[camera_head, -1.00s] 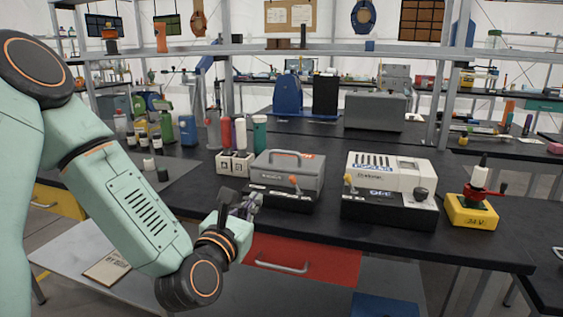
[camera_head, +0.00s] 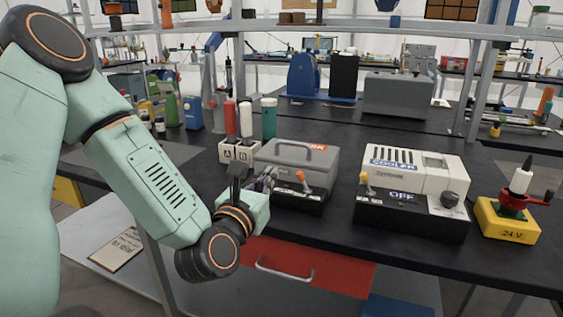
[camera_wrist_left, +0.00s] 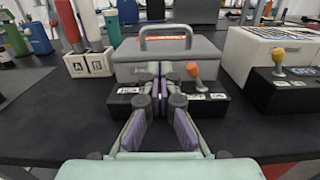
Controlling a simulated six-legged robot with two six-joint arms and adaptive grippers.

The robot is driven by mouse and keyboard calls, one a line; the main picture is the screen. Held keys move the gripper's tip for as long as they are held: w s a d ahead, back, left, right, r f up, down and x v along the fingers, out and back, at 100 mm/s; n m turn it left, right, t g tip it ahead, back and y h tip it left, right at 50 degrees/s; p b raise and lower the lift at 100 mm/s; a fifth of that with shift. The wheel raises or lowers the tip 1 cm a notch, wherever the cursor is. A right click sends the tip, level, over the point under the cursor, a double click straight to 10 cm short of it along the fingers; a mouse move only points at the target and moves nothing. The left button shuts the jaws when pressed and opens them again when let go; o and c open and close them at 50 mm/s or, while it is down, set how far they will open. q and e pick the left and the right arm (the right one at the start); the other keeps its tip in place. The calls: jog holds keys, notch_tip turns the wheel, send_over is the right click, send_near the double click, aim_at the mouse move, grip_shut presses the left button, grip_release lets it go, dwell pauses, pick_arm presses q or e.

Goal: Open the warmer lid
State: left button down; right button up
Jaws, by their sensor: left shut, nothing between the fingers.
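The warmer is a grey box (camera_head: 294,158) with a grey handle on its closed lid, an orange-red label and a black front base. It stands on the black bench, and the wrist view shows its lid (camera_wrist_left: 190,45) straight ahead. An orange-tipped lever (camera_head: 301,177) stands up at its front; it also shows in the left wrist view (camera_wrist_left: 193,70). My left gripper (camera_head: 268,180) is shut and empty at the warmer's front, left of the lever. In the wrist view its fingers (camera_wrist_left: 157,70) overlap the warmer's front; I cannot tell whether they touch it.
A white cooler (camera_head: 411,169) with a yellow-tipped lever and an OFF display stands to the right. Farther right is a yellow 24 V block (camera_head: 507,222) with a red crank. A red drawer (camera_head: 310,267) is below.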

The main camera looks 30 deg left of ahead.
aim_at(298, 145)
pick_arm(q)
jog(key=shift+w+r, duration=0.2)
jog(key=shift+w, duration=0.2)
jog(key=x, duration=0.3)
jog(key=b+x, duration=0.1)
jog(key=x, duration=0.3)
jog(key=shift+f, duration=0.2)
jog(key=shift+w+r, duration=0.3)
jog(key=shift+w, duration=0.2)
jog(key=shift+w+a+f, duration=0.15)
jog(key=shift+w+a, duration=0.05)
jog(key=shift+s, duration=0.1)
